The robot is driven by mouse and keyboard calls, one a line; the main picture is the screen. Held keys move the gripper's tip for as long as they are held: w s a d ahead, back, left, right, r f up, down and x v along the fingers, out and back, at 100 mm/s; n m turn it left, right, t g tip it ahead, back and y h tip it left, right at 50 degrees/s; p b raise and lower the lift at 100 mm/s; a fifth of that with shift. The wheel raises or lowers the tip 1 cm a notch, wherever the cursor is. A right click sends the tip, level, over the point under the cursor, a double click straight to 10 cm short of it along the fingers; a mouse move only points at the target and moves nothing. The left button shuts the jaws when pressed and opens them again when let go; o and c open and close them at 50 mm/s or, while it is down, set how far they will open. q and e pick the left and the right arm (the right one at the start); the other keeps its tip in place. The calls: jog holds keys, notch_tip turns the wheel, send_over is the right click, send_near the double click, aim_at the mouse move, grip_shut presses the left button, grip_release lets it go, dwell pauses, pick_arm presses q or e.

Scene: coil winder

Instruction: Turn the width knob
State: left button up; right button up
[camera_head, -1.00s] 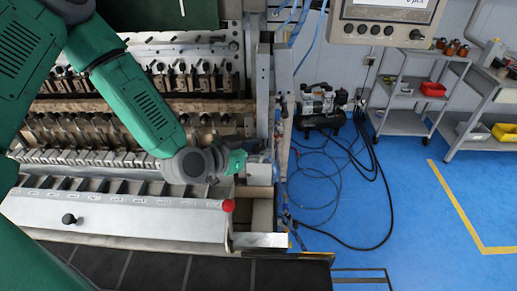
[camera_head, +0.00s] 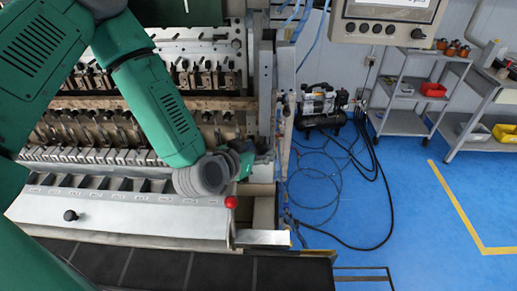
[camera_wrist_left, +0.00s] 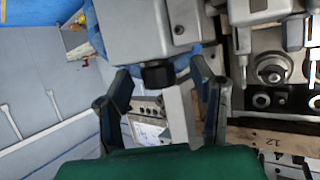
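In the left wrist view a black knob (camera_wrist_left: 157,73) sticks out from the end of a grey metal block (camera_wrist_left: 145,35) on the winder; I take it to be the width knob. My left gripper (camera_wrist_left: 160,70) is open, its two dark fingers apart on either side of the knob in the picture. Neither finger visibly touches it; the depth between them is hard to tell. In the head view my left gripper (camera_head: 264,150) is at the machine's right end, partly hidden by my wrist, and the knob cannot be made out there. My right gripper is not in view.
The winder's front rail (camera_head: 130,212) carries a red ball knob (camera_head: 231,202) just below my left wrist and a black knob (camera_head: 70,216) at left. A control panel (camera_head: 388,17) hangs at upper right. Blue floor (camera_head: 400,220) is open to the right.

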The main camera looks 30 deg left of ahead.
pick_arm(q)
jog(key=shift+s+r, duration=0.1)
jog(key=v, duration=0.7)
jog(key=shift+s, duration=0.1)
